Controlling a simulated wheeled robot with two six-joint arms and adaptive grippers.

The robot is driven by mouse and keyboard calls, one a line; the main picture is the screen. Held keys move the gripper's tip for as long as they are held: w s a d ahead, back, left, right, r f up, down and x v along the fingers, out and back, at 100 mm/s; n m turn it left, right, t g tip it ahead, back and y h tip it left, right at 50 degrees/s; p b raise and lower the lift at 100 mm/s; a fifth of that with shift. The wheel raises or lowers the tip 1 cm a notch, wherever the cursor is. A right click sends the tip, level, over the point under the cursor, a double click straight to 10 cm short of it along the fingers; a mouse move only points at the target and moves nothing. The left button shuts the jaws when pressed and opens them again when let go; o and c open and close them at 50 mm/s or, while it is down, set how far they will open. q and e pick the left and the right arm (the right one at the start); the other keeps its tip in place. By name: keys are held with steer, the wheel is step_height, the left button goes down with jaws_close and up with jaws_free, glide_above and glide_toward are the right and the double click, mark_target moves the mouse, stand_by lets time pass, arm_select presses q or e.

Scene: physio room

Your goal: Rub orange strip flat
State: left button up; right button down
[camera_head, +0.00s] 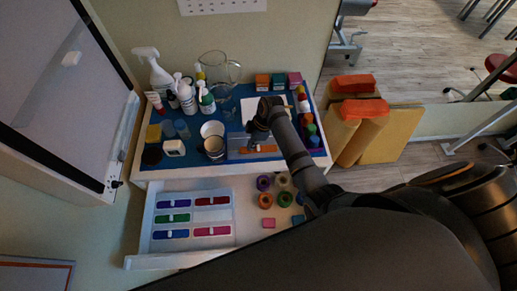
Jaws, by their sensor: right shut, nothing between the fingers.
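The orange strip (267,149) lies on a grey-blue board (237,144) near the front edge of the blue-topped cabinet. My right arm reaches in from the lower right, and its forearm passes close to the strip's right end. My right gripper (256,131) is shut and empty, just behind the strip. I cannot tell whether its tips touch the board. My left gripper is not in view.
A white sheet (258,105) lies behind the gripper. A glass pitcher (218,70), spray bottle (152,68) and other bottles stand at the back left. A metal cup (214,148) stands left of the board. The open drawer (190,188) below holds tape rolls and coloured packs.

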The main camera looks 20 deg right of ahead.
steer(key=shift+f, duration=0.35)
steer(key=shift+d, duration=0.1)
steer(key=shift+s+d+r+p, duration=0.1)
steer(key=shift+d+p, duration=0.15)
steer(key=shift+p, duration=0.1)
steer(key=shift+d, duration=0.15)
steer(key=shift+a+f, duration=0.2)
steer(key=shift+a, duration=0.5)
steer(key=shift+a, duration=0.15)
steer(key=shift+w+a+p, duration=0.3)
steer(key=shift+w+a, duration=0.05)
steer(key=shift+a, duration=0.25)
steer(key=shift+r, duration=0.1)
